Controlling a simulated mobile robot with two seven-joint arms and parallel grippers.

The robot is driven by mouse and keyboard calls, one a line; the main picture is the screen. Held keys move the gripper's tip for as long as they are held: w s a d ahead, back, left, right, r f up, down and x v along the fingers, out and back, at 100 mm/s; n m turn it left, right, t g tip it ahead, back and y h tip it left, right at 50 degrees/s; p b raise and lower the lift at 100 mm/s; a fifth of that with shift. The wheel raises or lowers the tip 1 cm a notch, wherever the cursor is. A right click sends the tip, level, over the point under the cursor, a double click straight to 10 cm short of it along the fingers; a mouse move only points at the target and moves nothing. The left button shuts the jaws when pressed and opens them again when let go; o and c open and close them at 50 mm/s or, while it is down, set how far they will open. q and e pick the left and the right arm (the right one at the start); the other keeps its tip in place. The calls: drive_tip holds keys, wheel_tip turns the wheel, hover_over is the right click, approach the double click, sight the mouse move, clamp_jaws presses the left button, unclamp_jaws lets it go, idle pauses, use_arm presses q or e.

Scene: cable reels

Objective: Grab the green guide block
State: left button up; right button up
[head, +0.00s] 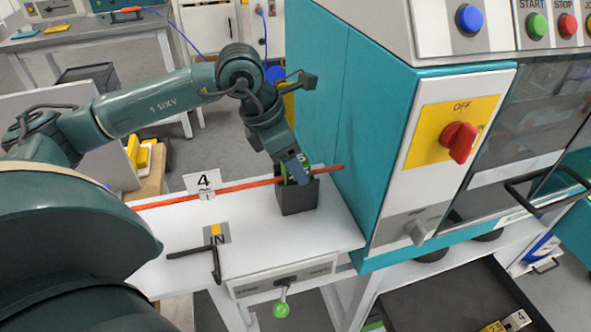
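The green guide block (285,173) sits on top of a dark grey stand (297,200) on the white table, beside the teal machine. An orange cable or rod (242,187) runs across the table at the block and on towards the machine. My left gripper (297,171) comes down from above with its fingers at the block, covering much of it. Whether the fingers are closed on the block or only around it does not show. My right gripper is not in view.
A "4" sign (203,183) stands left of the block. A black bent handle (214,262) and an "IN" label (216,234) are in front. The teal machine (345,130) with a red switch (459,141) closes off the right side. A green-knobbed lever (281,309) hangs at the table front.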

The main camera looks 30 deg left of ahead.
use_arm(q)
drive_tip(key=c, duration=1)
